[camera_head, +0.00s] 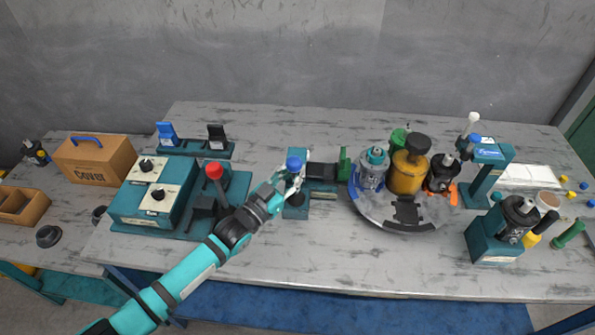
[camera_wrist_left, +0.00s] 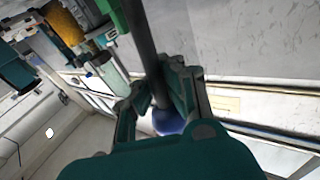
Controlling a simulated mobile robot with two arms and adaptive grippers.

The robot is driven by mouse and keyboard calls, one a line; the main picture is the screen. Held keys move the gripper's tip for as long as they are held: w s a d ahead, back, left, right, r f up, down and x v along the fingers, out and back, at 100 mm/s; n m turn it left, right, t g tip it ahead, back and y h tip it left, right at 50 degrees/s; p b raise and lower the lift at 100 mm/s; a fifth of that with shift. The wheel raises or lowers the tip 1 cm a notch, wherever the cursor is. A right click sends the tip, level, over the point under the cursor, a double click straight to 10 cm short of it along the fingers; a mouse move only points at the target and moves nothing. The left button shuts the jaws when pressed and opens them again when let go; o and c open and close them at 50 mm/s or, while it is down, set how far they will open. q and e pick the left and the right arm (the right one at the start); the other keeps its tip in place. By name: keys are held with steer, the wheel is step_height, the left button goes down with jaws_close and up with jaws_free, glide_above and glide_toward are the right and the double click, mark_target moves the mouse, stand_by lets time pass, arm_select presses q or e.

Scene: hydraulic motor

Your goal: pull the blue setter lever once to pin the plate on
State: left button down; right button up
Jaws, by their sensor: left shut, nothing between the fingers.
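A blue ball knob (camera_head: 294,163) tops a dark lever on a small teal station at the middle of the table. In the left wrist view the blue knob (camera_wrist_left: 172,122) shows by my fingers, with a dark rod running up from it. My left gripper (camera_head: 290,182) is shut and empty, right at this knob; I cannot tell whether it touches. A black slide with a green end block (camera_head: 344,163) extends right from the station. The plate is not clearly identifiable. My right gripper is not in view.
A round turntable (camera_head: 400,222) with several motor parts stands right of the station. A red-knobbed lever (camera_head: 214,170) and teal control box (camera_head: 150,200) stand left. A teal post (camera_head: 490,165) with another blue knob is at the right. The front table strip is clear.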

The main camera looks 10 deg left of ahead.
arm_select(q)
steer(key=shift+s+a+f+m+t+h+b, duration=0.1)
steer(key=shift+s+f+m+t+h+b, duration=0.25)
steer(key=shift+s+m+h+b, duration=0.9)
steer(key=shift+s+d+f+m+t+h+b, duration=0.15)
steer(key=shift+s+t+b, duration=0.35)
steer(key=shift+b, duration=1.6)
steer(key=shift+s+a+f+m+t+h+b, duration=0.3)
steer(key=shift+s+m+h+b, duration=0.5)
steer(key=shift+b, duration=0.85)
steer(key=shift+s+d+r, duration=0.1)
steer(key=shift+d, duration=0.05)
steer(key=c, duration=1.5)
jaws_free()
steer(key=shift+s+a, duration=0.2)
steer(key=shift+s, duration=0.05)
steer(key=shift+o, duration=0.9)
steer(key=shift+w+d, duration=0.1)
steer(key=shift+d, duration=0.05)
steer(key=shift+f, duration=0.2)
steer(key=v, duration=0.7)
